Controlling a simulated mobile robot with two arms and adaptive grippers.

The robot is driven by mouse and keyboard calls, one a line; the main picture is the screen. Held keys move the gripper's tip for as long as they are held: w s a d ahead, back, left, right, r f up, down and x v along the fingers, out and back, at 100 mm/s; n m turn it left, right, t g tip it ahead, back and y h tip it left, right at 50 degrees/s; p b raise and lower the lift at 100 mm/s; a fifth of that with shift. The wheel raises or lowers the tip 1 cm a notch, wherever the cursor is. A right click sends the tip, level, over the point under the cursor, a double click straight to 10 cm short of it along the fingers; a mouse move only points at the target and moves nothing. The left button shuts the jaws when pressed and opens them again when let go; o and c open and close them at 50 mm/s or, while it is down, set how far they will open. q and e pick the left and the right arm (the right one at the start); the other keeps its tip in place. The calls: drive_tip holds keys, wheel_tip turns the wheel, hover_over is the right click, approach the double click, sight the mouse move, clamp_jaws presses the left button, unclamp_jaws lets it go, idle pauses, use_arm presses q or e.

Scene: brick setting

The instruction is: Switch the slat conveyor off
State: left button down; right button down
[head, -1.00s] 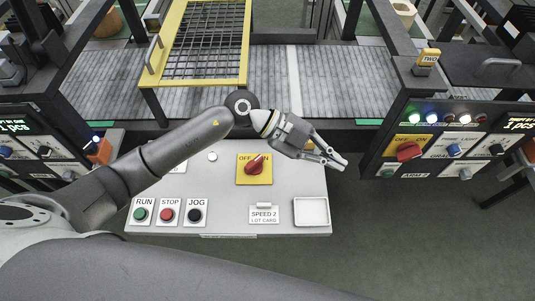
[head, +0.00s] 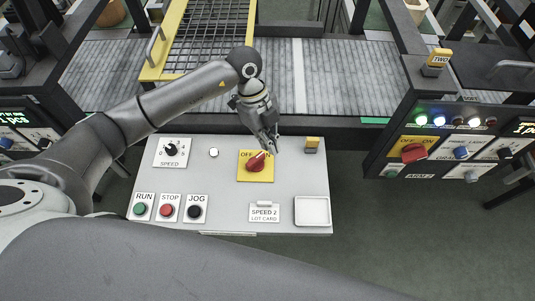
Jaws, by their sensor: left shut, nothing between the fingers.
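The slat conveyor (head: 335,78) runs across the back with grey slats. Its control panel (head: 225,185) lies in front of it. A red rotary switch (head: 256,161) sits on a yellow plate marked OFF and ON; its pale pointer mark is turned toward the upper right, the ON side. My left gripper (head: 270,146) is shut and empty, pointing down just above the switch's upper right side; I cannot tell whether it touches. It partly covers the plate's lettering. My right gripper is not in view.
The panel also has a SPEED dial (head: 171,149), a green RUN button (head: 141,208), a red STOP button (head: 167,210) and a black JOG button (head: 195,211). A similar red switch (head: 413,152) is on the right-hand station. A yellow mesh guard (head: 147,74) stands over the conveyor.

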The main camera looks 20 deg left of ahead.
sight(256, 162)
use_arm(q)
drive_tip(key=p+x, duration=0.2)
drive_tip(key=x, duration=0.7)
drive_tip(key=shift+s+r, duration=0.1)
drive_tip(key=shift+w+a+f+p, duration=0.2)
drive_tip(key=shift+w+a+p, duration=0.15)
drive_tip(key=shift+a+p, duration=0.2)
drive_tip(key=shift+w+a+f+p, duration=0.2)
drive_tip(key=shift+w+a+p, duration=0.2)
drive_tip(key=shift+a, duration=0.2)
drive_tip(key=shift+w+a+f, duration=0.1)
drive_tip(key=shift+w+a, duration=0.1)
drive_tip(key=shift+a, duration=0.35)
drive_tip(key=shift+w, duration=0.15)
